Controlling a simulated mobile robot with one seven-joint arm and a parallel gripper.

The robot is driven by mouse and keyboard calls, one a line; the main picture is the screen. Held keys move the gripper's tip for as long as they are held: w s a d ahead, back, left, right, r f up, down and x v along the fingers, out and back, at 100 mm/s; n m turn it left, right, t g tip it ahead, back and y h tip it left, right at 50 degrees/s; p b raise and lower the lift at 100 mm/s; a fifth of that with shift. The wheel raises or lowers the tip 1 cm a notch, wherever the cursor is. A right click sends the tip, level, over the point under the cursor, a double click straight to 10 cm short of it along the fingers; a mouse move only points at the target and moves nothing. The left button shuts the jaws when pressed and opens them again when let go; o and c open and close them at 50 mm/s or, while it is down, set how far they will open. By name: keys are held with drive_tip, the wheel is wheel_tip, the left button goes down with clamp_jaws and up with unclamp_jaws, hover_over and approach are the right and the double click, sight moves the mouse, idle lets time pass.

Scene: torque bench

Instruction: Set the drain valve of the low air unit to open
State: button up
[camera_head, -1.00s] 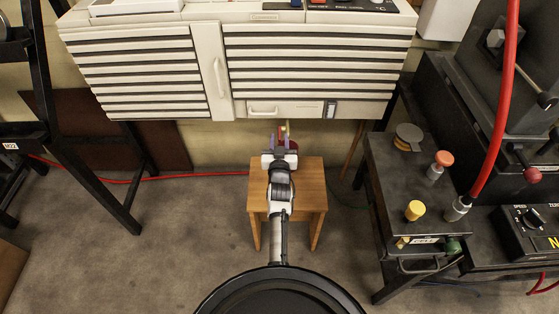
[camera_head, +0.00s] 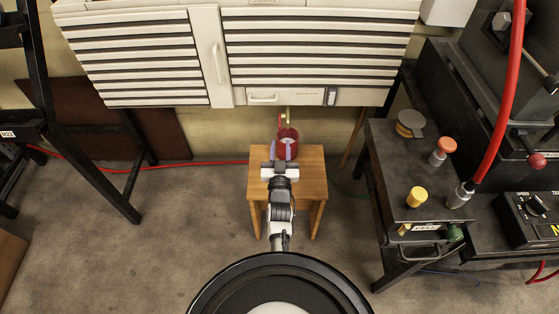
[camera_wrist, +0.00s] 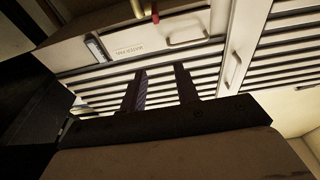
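The air unit (camera_head: 320,62) is the large white louvered cabinet across the top of the head view; it also shows in the wrist view (camera_wrist: 205,60). A short brass pipe (camera_head: 288,114) hangs below its lower drawer, with a small red part (camera_head: 281,120) beside it, apparently the drain valve handle. In the wrist view the brass piece (camera_wrist: 137,8) and red part (camera_wrist: 155,12) show at the top edge, cut off. The handle's setting is too small to tell. My gripper (camera_head: 281,152) is open and empty, in front of and below the valve, apart from it.
A red cup (camera_head: 289,136) stands on a wooden stool (camera_head: 312,165) under the pipe, close beyond my fingers. A dark bench (camera_head: 385,160) with knobs and a red hose (camera_head: 505,90) is at right. A black frame (camera_head: 95,150) stands at left. Floor between is clear.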

drive_tip(key=t+b, duration=0.1)
drive_tip(key=b, duration=0.4)
drive_tip(key=s+f+t+b, duration=0.1)
drive_tip(key=t+b, duration=0.1)
drive_tip(key=b, duration=0.3)
drive_tip(key=shift+s+a, duration=0.1)
drive_tip(key=shift+s, duration=0.05)
drive_tip(key=shift+r+t, duration=0.1)
drive_tip(key=shift+t, duration=0.2)
